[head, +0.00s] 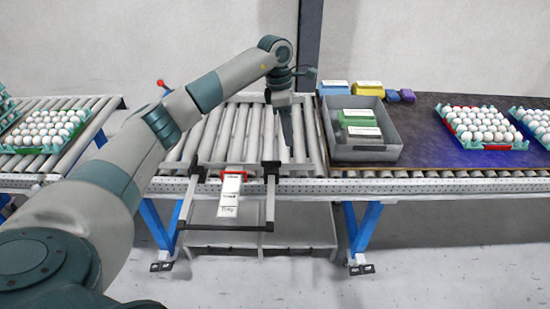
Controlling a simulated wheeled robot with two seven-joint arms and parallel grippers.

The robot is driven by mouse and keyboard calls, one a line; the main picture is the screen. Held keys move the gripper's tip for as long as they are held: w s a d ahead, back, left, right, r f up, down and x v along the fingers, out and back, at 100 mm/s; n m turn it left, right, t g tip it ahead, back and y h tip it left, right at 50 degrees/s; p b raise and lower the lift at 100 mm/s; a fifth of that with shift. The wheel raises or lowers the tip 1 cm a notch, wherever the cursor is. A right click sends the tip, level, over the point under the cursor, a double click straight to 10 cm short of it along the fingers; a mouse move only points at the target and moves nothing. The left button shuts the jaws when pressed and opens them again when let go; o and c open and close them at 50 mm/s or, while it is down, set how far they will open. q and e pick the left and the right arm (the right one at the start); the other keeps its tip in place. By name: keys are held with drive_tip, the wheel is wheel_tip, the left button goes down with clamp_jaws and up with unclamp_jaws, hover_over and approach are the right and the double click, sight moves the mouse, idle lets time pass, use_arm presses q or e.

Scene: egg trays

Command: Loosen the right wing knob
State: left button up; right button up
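My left arm reaches in from the left, and its gripper (286,133) points down over the right part of the roller section. Its fingers look narrow from here, and I cannot tell whether they are apart or closed. I cannot make out a wing knob; it may be too small or hidden behind the gripper. My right gripper is not in view.
A grey crate (365,154) stands right of the rollers, with blue and yellow boxes (368,88) behind it. An egg tray (493,146) sits on the dark mat (430,156). Another egg tray (22,149) is far left. A red ball knob (161,83) stands behind my arm. White labels (229,195) hang in front.

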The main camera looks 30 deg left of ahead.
use_arm(q)
wheel_tip(320, 180, up, 3)
drive_tip(key=y, duration=0.2)
hover_over(271, 161)
drive_tip(key=shift+r+g, duration=0.1)
drive_tip(key=shift+g, duration=0.2)
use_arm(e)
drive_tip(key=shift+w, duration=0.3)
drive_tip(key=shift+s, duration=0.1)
